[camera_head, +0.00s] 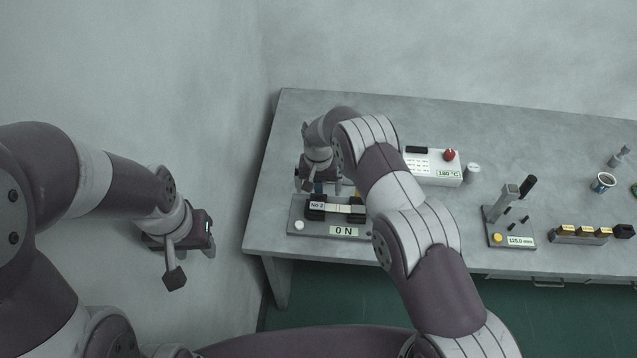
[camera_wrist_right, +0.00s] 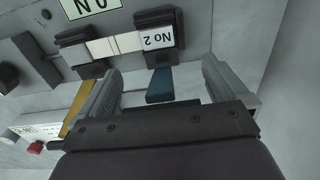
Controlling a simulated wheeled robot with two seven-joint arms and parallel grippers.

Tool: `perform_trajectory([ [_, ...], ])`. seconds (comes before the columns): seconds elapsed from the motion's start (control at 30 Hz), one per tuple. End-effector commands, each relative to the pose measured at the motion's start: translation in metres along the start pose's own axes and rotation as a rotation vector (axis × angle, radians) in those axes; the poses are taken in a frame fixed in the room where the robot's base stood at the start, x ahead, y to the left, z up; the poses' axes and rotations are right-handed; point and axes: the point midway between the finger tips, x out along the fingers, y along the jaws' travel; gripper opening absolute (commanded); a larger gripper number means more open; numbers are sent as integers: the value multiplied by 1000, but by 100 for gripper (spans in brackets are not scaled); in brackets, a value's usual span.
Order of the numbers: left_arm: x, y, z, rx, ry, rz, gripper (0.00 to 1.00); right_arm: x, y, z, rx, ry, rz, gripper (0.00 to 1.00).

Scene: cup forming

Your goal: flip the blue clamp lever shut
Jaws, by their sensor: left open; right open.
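The blue clamp lever (camera_wrist_right: 160,85) is a short flat blue bar in the right wrist view. It sticks out from a black clamp block (camera_wrist_right: 160,36) labelled "No 2". My right gripper (camera_wrist_right: 162,82) is open, with one finger on each side of the lever and a visible gap on both sides. In the head view the right gripper (camera_head: 320,187) is at the back edge of the clamp fixture (camera_head: 300,236), mostly covering the lever. My left gripper (camera_head: 180,262) is open and empty, off the table to the left.
A yellow lever (camera_wrist_right: 76,108) lies just outside one right finger in the wrist view. A white 180 °C box (camera_head: 430,168) with a red knob stands right of the right arm. A gauge stand (camera_head: 510,215) and a small block rack (camera_head: 578,238) are further right.

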Motion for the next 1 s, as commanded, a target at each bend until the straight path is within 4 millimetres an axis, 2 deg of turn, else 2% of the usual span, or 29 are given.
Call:
perform_trajectory([
  [0.27, 0, 0, 0, 0, 0, 0, 45, 2, 0, 0, 0, 1, 0, 100],
  [0.5, 0, 0, 0, 0, 0, 0, 45, 2, 0, 0, 0, 1, 0, 22],
  [0.77, -1, 0, 0, 0, 0, 0, 45, 2, 0, 2, -1, 31, 0, 21],
  [1.0, 9, 0, 1, 0, 0, 0, 45, 8, 0, 10, -3, 165, 0, 21],
])
